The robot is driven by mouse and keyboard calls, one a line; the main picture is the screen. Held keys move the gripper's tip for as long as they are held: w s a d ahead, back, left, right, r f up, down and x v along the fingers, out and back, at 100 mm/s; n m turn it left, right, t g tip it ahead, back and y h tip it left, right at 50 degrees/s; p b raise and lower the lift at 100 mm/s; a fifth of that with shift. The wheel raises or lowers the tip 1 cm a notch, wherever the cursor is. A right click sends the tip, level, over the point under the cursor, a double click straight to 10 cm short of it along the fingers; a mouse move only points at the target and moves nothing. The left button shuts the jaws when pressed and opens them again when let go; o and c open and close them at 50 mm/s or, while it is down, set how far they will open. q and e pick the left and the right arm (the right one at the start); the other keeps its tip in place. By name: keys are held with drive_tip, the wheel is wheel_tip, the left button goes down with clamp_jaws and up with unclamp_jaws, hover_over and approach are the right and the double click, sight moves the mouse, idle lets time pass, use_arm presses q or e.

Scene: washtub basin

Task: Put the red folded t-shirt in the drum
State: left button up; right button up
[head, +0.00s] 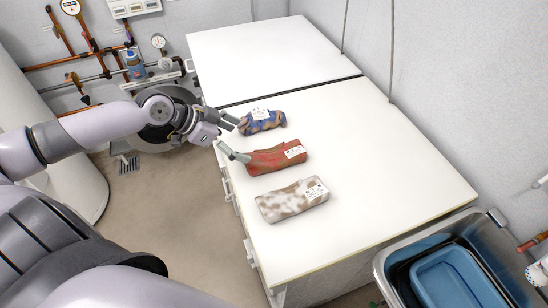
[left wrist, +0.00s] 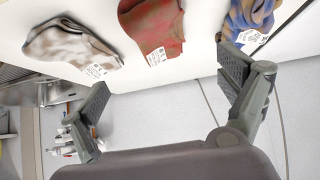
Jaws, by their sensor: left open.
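The red folded t-shirt (head: 272,161) lies on the white counter, between a blue patterned folded cloth and a white-brown one, with a white label at its right end. It also shows in the left wrist view (left wrist: 152,25), ahead of the gap between the fingers. My left gripper (head: 236,138) is open and empty at the counter's left edge; one finger points toward the blue cloth, the other overlaps the red shirt's left end in the head view. I cannot tell whether it touches. A round dark opening, apparently the drum (head: 152,134), is partly hidden behind my left arm.
The blue cloth (head: 262,122) and the white-brown cloth (head: 292,200) lie close on either side of the red shirt. The counter (head: 390,170) is clear to the right. A metal basin holding a blue tub (head: 452,278) stands at lower right. Pipes and gauges line the back wall.

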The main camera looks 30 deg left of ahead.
sight(269, 152)
use_arm(q)
drive_tip(key=p+x, duration=0.1)
drive_tip(key=x, duration=0.6)
drive_tip(key=shift+w+d+f, duration=0.15)
drive_tip(key=shift+w+d, duration=0.1)
drive_tip(key=p+x, duration=0.2)
drive_tip(key=x, duration=0.2)
drive_tip(key=shift+f, duration=0.2)
drive_tip(key=shift+w+d+f+p, duration=0.25)
drive_tip(key=shift+w+f+p, duration=0.05)
drive_tip(key=shift+f, duration=0.2)
drive_tip(key=shift+c, duration=0.4)
drive_tip(key=c, duration=1.2)
drive_tip(key=shift+c, duration=0.8)
drive_tip(key=shift+r, duration=0.15)
